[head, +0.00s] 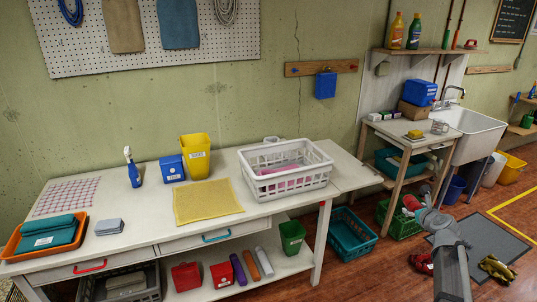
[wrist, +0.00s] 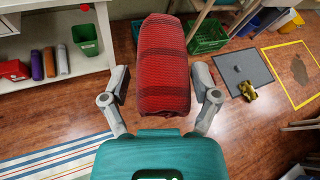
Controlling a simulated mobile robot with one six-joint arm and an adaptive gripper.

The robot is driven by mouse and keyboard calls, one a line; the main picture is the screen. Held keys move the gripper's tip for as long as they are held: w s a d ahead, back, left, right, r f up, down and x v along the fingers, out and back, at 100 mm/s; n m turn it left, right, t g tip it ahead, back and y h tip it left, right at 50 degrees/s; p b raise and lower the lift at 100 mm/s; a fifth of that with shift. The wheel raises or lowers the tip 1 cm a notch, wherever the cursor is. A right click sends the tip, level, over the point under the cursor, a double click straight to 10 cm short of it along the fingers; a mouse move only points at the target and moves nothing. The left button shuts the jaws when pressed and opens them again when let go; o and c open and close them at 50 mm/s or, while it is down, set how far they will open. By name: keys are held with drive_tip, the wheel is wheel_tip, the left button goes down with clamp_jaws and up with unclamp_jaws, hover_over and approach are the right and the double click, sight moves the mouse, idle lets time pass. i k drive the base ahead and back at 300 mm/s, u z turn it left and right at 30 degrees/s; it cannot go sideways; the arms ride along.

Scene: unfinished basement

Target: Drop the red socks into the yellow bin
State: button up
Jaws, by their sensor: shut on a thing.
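My gripper (wrist: 162,88) has its two grey fingers shut on the red socks (wrist: 163,62), a rolled red bundle with dark stripes, held above the floor in the wrist view. In the head view my arm is at the lower right, and a small red patch (head: 409,202) shows at its end. Another yellow container (head: 511,167) stands on the floor right of the sink.
The white table (head: 130,237) also holds a blue box (head: 172,169), a spray bottle (head: 132,167), a yellow mat (head: 207,201) and a white basket (head: 285,183). A red and dark item (head: 422,264) and gloves (head: 497,268) lie by a grey floor mat (head: 480,240).

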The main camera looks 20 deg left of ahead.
sight(202, 176)
drive_tip(key=z, duration=0.75)
drive_tip(key=i, duration=0.15)
drive_tip(key=u, duration=2.6)
drive_tip(key=i, duration=1)
drive_tip(key=z, duration=0.35)
